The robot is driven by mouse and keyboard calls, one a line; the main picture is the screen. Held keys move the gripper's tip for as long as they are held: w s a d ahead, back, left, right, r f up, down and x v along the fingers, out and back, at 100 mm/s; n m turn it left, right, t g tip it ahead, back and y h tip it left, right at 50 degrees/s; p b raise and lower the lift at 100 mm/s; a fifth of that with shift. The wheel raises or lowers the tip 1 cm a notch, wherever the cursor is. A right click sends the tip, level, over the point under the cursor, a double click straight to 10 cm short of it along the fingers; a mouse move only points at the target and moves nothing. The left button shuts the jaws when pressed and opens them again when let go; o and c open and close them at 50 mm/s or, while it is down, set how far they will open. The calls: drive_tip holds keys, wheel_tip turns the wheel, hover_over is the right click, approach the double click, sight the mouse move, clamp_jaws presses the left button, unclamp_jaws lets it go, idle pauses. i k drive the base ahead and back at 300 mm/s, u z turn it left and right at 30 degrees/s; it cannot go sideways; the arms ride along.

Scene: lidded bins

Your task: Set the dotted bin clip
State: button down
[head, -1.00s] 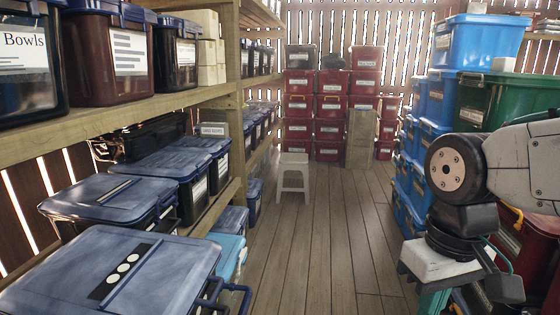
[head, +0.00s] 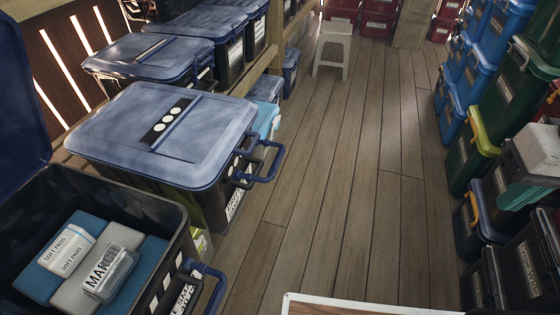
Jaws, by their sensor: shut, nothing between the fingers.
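The dotted bin (head: 205,205) is dark, with a closed-looking blue lid (head: 110,125). A black strip with three white dots (head: 168,125) marks the lid. At its right end, a blue loop-shaped clip (head: 262,145) sticks outward near the lid edge, not flat against the wall. Another blue loop, likely a handle (head: 262,178), sits just below it. My gripper (head: 516,198), pale grey with teal fingers, is at the right edge, partly cut off. It is shut and empty, well apart from the bin across the aisle.
More blue-lidded bins (head: 150,55) stand behind. A white stool (head: 333,45) is farther back. Stacked bins (head: 478,150) line the right. The plank floor (head: 345,170) between is clear.

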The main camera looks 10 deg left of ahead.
sight(238, 174)
drive_tip(key=u, duration=1.35)
drive_tip(key=k, duration=0.3)
drive_tip(key=z, duration=0.45)
